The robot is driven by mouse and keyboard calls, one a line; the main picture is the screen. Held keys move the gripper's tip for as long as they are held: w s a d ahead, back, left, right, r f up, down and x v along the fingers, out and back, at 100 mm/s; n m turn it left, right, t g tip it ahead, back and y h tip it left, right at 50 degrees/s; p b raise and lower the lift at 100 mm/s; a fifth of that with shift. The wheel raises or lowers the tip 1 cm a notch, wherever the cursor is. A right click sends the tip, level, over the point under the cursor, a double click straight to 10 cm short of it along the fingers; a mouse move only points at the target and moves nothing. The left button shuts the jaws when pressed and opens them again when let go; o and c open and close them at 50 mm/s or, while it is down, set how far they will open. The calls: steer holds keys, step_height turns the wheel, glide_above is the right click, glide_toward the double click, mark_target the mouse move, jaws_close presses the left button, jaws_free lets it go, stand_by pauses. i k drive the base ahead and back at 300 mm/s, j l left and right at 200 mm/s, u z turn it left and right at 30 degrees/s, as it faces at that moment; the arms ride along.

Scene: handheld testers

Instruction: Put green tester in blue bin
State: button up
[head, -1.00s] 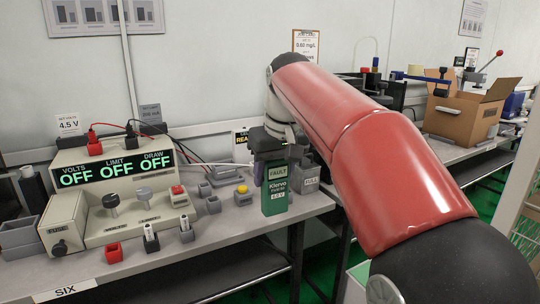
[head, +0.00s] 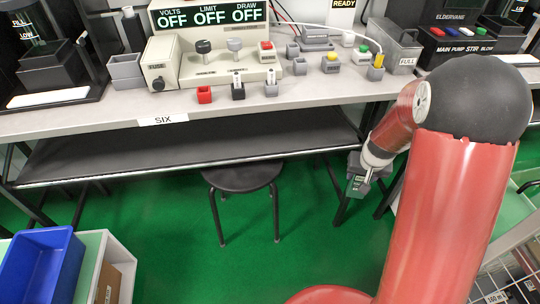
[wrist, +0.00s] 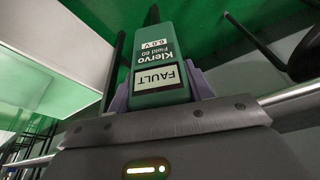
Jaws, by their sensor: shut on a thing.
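The green tester (wrist: 155,62) is between the purple finger pads of my gripper (wrist: 158,88) in the wrist view, with its FAULT label and "Klervo" lettering facing the camera. In the head view my gripper (head: 360,178) is small and hangs low, below the bench's front edge, with the green tester (head: 356,184) at its tip. The blue bin (head: 42,268) is at the lower left of the head view, open at the top and apart from the gripper; its left and lower parts are cut off by the frame.
A black stool (head: 240,178) stands on the green floor between my gripper and the bin. The bench (head: 100,122) with a lower shelf (head: 190,145) runs behind. A white-sided unit (head: 118,262) stands beside the bin. Open floor lies in front of the stool.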

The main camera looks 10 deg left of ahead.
mark_target(52, 280)
steer(key=u, duration=1.8)
